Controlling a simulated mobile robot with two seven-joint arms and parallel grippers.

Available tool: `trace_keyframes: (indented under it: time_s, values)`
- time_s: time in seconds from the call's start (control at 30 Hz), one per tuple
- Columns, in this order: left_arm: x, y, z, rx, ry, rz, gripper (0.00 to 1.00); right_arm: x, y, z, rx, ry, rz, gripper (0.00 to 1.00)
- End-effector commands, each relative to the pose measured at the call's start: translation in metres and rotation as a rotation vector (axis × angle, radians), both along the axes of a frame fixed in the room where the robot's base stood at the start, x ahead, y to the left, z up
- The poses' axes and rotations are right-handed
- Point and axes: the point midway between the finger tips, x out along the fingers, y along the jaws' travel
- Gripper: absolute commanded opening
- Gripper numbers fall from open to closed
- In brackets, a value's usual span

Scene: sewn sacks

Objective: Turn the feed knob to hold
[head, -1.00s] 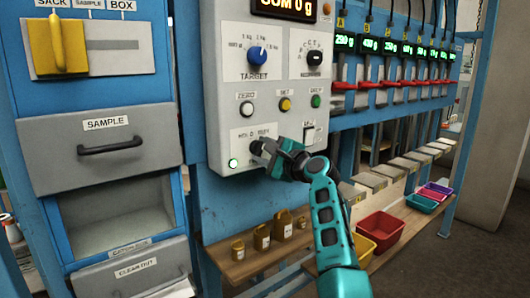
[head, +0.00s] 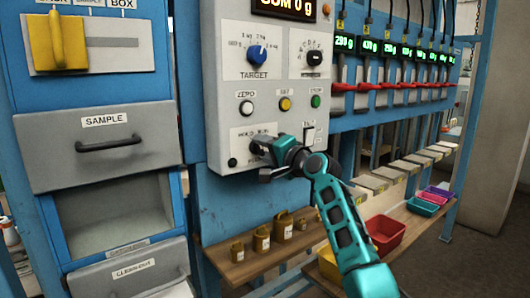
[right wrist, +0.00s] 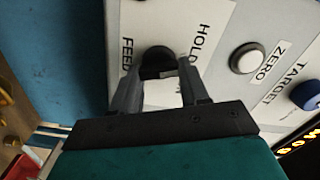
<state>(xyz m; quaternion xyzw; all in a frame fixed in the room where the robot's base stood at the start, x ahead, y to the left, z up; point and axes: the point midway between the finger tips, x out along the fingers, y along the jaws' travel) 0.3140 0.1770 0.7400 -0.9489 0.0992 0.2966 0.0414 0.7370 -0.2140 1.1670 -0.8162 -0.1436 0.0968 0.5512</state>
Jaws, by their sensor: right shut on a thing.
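The feed knob (right wrist: 158,62) is a black knob low on the grey control panel (head: 222,100). In the right wrist view it sits between the two fingers of my right gripper (right wrist: 160,88), beside the labels HOLD and FEED. My right gripper (head: 262,150) is shut on the knob and hides most of it in the head view. The knob's exact pointing direction cannot be told. The small lamp (head: 232,162) at the panel's lower left looks dark. My left gripper is not in view.
Above the knob are ZERO (head: 246,108), a yellow button (head: 285,104) and a green button (head: 316,101). A blue TARGET knob (head: 257,55) is higher up. Brass weights (head: 262,239) and coloured bins (head: 384,233) stand on the shelf below. A drawer cabinet (head: 95,145) stands at left.

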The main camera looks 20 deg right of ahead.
Motion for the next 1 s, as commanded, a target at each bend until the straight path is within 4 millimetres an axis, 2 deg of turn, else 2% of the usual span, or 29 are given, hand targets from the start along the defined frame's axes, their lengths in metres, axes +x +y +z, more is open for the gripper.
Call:
trace_keyframes:
  time_s: [0.3, 0.87, 0.9, 1.0]
  values:
    - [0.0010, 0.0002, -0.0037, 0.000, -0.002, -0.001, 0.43, -0.0001, 0.0002, -0.0001, -0.122, -0.043, 0.001, 0.14]
    - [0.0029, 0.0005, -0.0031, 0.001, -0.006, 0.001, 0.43, -0.0001, 0.0007, 0.0004, -0.151, -0.053, 0.001, 0.14]
    - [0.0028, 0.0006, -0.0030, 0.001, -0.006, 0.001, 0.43, -0.0001, 0.0007, 0.0004, -0.151, -0.053, 0.001, 0.47]
    - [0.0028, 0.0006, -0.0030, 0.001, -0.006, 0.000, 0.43, -0.0001, 0.0006, 0.0004, -0.150, -0.053, 0.001, 0.57]
